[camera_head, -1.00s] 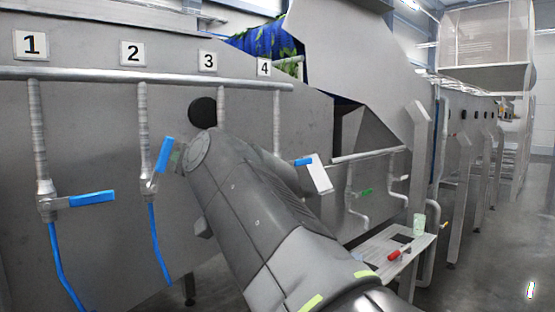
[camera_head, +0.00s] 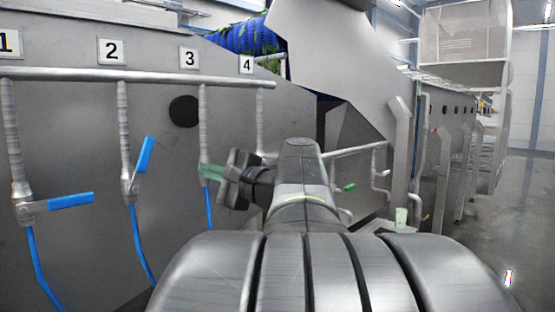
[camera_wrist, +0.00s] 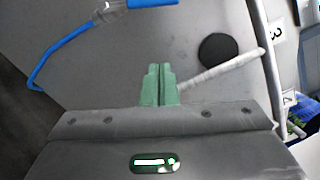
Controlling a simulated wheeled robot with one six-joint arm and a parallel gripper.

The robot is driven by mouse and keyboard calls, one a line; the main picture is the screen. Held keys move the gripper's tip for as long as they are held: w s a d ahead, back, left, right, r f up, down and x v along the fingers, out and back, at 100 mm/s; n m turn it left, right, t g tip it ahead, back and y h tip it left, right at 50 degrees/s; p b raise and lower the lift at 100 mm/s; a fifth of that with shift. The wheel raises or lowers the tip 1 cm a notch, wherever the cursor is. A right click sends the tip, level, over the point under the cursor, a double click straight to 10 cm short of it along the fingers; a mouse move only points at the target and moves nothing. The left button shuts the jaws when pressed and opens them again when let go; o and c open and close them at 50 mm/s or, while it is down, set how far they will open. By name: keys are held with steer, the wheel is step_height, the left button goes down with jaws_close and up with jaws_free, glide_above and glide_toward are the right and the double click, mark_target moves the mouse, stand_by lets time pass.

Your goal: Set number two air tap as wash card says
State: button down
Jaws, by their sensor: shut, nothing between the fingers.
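The number two air tap (camera_head: 130,185) hangs from the pipe under plate "2" (camera_head: 111,51). Its blue handle (camera_head: 145,155) points up and slightly right, close to the line of the pipe. The handle also shows at the top edge of the wrist view (camera_wrist: 150,3), partly cut off. My gripper (camera_head: 203,170) is to the right of this tap, apart from its handle, in front of the number three pipe. Its green fingers (camera_wrist: 160,84) are shut together with nothing between them. I see no readable wash card; the number three tap is hidden behind my gripper.
The number one tap's blue handle (camera_head: 70,201) points right, about level. Plates "3" (camera_head: 189,57) and "4" (camera_head: 246,64) mark the pipes to the right. A black disc (camera_head: 185,111) sits on the grey panel. Blue hoses (camera_head: 141,245) hang below the taps.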

mark_target(145, 150)
steer(key=w+a+r+p, duration=0.1)
steer(key=a+p, duration=0.3)
steer(key=a, duration=0.7)
steer(key=shift+w+r+p, duration=0.3)
steer(key=shift+w+r, duration=0.05)
steer(key=shift+r, duration=0.3)
steer(key=n, duration=0.1)
steer(key=s+a+r+n, duration=0.1)
steer(key=n, duration=0.1)
steer(key=s+a+r+n+b, duration=0.1)
steer(key=shift+s+n+g+h, duration=0.25)
steer(key=shift+n+g+h, duration=0.15)
steer(key=shift+w, duration=0.1)
